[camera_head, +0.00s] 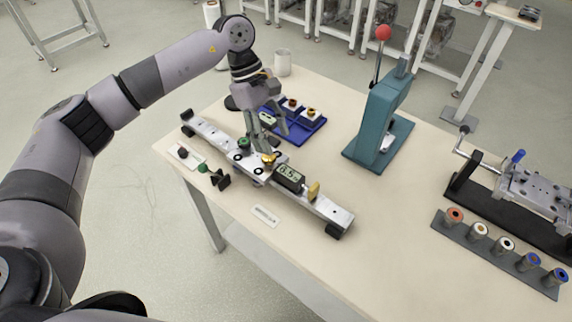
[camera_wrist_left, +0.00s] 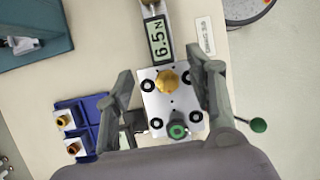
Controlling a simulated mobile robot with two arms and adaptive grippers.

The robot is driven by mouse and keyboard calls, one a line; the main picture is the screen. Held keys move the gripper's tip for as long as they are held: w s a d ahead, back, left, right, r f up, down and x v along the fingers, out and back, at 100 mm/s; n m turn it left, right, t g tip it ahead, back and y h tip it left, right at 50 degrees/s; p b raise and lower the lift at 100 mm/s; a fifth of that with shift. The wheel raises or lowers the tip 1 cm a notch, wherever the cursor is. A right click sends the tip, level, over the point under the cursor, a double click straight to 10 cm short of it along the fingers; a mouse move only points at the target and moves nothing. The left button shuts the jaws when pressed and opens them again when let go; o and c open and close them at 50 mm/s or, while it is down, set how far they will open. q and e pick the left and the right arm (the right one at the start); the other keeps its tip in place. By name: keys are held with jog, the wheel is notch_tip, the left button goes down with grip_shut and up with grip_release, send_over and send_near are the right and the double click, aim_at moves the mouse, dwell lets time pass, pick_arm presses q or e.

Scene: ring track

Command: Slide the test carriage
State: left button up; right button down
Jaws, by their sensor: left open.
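The test carriage (camera_head: 256,163) is a silver plate with black rings, a gold knob (camera_wrist_left: 167,81) and a green knob (camera_wrist_left: 177,131). It sits on a long metal track (camera_head: 212,133) on the table. A force gauge (camera_head: 290,177) on the track reads 6.5 N in the left wrist view. My left gripper (camera_head: 269,137) reaches down over the carriage and is open. In the left wrist view its fingers (camera_wrist_left: 169,78) stand on either side of the plate, close to its edges; contact cannot be told. My right gripper is not in view.
A blue tray (camera_head: 306,133) with small parts lies just behind the track. A teal press (camera_head: 371,125) with a red-knobbed lever stands further right. A row of colored spools (camera_head: 480,230) and a clamp fixture lie at the right. The table's front edge is near the track.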

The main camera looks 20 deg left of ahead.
aim_at(287, 172)
pick_arm(q)
jog(key=p+x, duration=0.1)
jog(key=x, duration=0.9)
jog(key=shift+d+p, duration=0.1)
jog(key=shift+p, duration=0.3)
grip_shut()
